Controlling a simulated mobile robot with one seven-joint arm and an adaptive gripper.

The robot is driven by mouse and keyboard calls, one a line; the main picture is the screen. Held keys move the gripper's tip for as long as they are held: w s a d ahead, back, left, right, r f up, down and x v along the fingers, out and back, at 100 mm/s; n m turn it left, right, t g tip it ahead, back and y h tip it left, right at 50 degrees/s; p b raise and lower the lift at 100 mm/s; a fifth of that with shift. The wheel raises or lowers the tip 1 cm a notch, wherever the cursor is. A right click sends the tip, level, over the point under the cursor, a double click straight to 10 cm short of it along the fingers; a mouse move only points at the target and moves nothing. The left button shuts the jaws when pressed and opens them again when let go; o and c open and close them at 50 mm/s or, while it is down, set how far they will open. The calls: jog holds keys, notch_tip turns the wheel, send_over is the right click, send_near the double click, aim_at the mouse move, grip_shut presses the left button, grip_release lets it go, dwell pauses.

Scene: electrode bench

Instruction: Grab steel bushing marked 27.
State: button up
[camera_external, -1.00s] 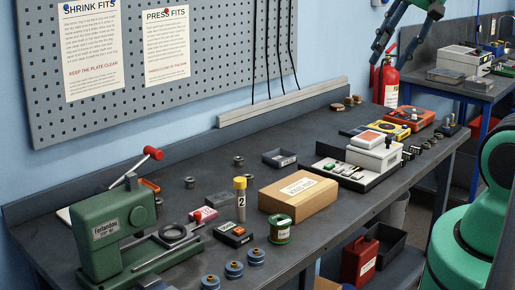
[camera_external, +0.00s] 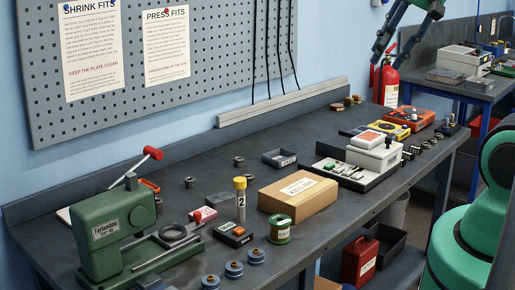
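Small steel bushings stand on the dark bench: one (camera_external: 190,182) behind the green press, one (camera_external: 239,161) farther back, and several in a row (camera_external: 426,144) near the right front edge. Their markings are too small to read, so I cannot tell which is 27. My gripper (camera_external: 383,56) hangs at the top right, above and beyond the bench's far right part, in front of the wall. Its two dark fingers point down and left with a gap between them. Nothing shows between them, and it is apart from all the bushings.
A green press (camera_external: 115,228) fills the left front. A red extinguisher (camera_external: 389,86) stands behind the bench.

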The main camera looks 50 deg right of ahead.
jog(key=shift+w, duration=0.15)
jog(key=w+a+f+n+y+b, duration=0.1)
jog(key=w+a+f+n+b, duration=0.15)
jog(key=w, duration=0.75)
jog(key=w+a+f+n+g+b, duration=0.1)
jog(key=w+f, duration=0.2)
jog(key=w, duration=0.8)
jog(key=w+a+f+n+y+b, duration=0.1)
jog(key=w+a+f+b, duration=0.1)
jog(key=w, duration=0.8)
jog(key=w+a+f+n+b, duration=0.2)
jog(key=w+f, duration=1)
jog(key=f, duration=0.2)
jog(key=w+a+f+n+g+b, duration=0.1)
jog(key=w+a+f+b, duration=0.1)
jog(key=w+f, duration=1.1)
jog(key=shift+w+a+f+n+y+b, duration=0.25)
jog(key=shift+a+f+n+y+b, duration=0.15)
jog(key=shift+f+b, duration=0.2)
jog(key=b, duration=0.1)
send_over(158, 204)
jog(key=d, duration=0.2)
jog(key=shift+s+d+f, duration=0.1)
jog(key=shift+f, duration=1.85)
jog(key=shift+d+f, duration=0.1)
jog(key=shift+f, duration=1.85)
jog(key=shift+f, duration=0.15)
